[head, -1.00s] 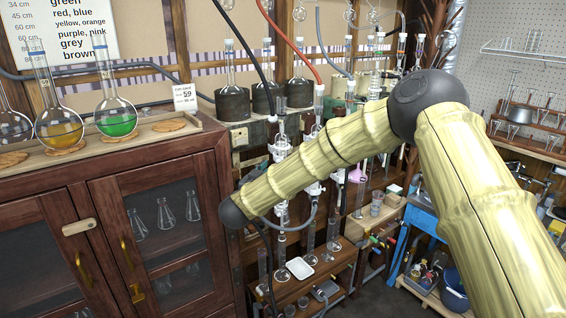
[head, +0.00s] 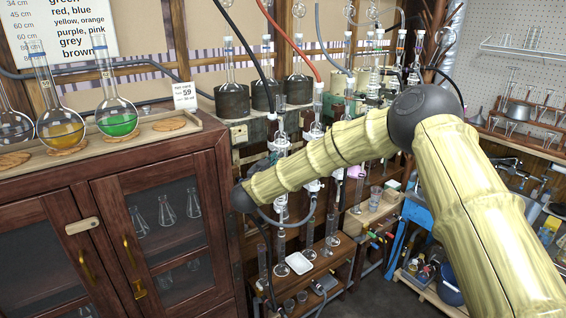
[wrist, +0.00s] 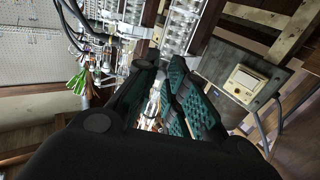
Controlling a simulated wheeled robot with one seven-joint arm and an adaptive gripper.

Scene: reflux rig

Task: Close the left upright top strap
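My gripper (wrist: 162,68) fills the lower middle of the wrist view, with two dark, teal-padded fingers. The fingers stand apart, with a narrow gap and blurred glass or metal parts showing beyond it. I see nothing clearly held. In the head view my gripper is hidden at the far end of my bamboo-textured arm. The glass reflux column (head: 282,140) stands left of centre in the head view, partly behind my arm. I cannot make out the left upright's top strap, or whether it is open or closed, in either view.
A wooden cabinet (head: 165,170) with flasks on top stands close at the left. A switch box (head: 239,134) is by the rig; a switch (wrist: 246,82) shows in the wrist view. Hoses hang around the column. A low shelf (head: 330,262) with glassware stands below.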

